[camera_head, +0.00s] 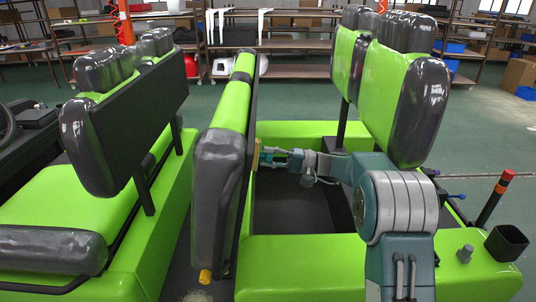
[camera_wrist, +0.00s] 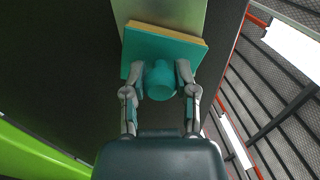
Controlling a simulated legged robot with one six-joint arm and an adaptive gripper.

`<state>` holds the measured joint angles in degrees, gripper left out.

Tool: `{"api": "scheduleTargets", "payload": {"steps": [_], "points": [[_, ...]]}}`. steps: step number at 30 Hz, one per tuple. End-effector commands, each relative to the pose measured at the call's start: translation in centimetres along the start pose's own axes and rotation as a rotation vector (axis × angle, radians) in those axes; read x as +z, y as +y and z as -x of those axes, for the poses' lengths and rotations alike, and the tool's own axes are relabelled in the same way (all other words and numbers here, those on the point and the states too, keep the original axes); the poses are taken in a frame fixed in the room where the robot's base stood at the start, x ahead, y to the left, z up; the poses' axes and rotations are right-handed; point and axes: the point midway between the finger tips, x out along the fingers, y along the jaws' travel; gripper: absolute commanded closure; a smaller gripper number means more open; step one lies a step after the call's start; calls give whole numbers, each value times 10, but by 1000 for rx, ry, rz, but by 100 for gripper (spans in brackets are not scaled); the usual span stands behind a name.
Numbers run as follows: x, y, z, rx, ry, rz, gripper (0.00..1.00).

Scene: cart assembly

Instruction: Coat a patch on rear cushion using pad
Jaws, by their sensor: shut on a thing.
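My gripper (camera_wrist: 160,80) is shut on the round teal handle of a pad (camera_wrist: 165,44). The pad has a teal backing plate and a yellow face layer. The pad's yellow edge (camera_head: 256,155) also shows in the head view, at the dark rear side of the upright green and grey cushion (camera_head: 218,172). The pad seems to touch that dark panel (camera_wrist: 85,70), but its contact face is hidden. A paler grey-green strip (camera_wrist: 165,11) shows on the panel just beyond the pad. In the head view my gripper (camera_head: 290,161) reaches leftward to the panel.
Another green seat (camera_head: 415,95) with a grey edge stands close to the right of my arm. A front seat back (camera_head: 140,110) stands at left. A cup-like black holder (camera_head: 506,243) and a red-tipped rod (camera_head: 494,200) are at right. Shelves (camera_head: 295,45) line the back.

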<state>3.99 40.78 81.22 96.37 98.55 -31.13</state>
Motion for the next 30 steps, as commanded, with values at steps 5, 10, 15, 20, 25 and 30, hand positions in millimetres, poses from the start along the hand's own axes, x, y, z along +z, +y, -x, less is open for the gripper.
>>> {"api": "scheduleTargets", "payload": {"steps": [5, 10, 15, 20, 25, 30], "points": [[11, 0, 0, 0, 0, -2, 100], [24, 0, -1, 0, -1, -2, 100], [34, 0, -2, 0, -1, -1, 100], [38, 0, -2, 0, -1, -1, 100], [51, 0, -3, 0, -1, 0, 100], [64, 0, -3, 0, -2, -1, 100]]}}
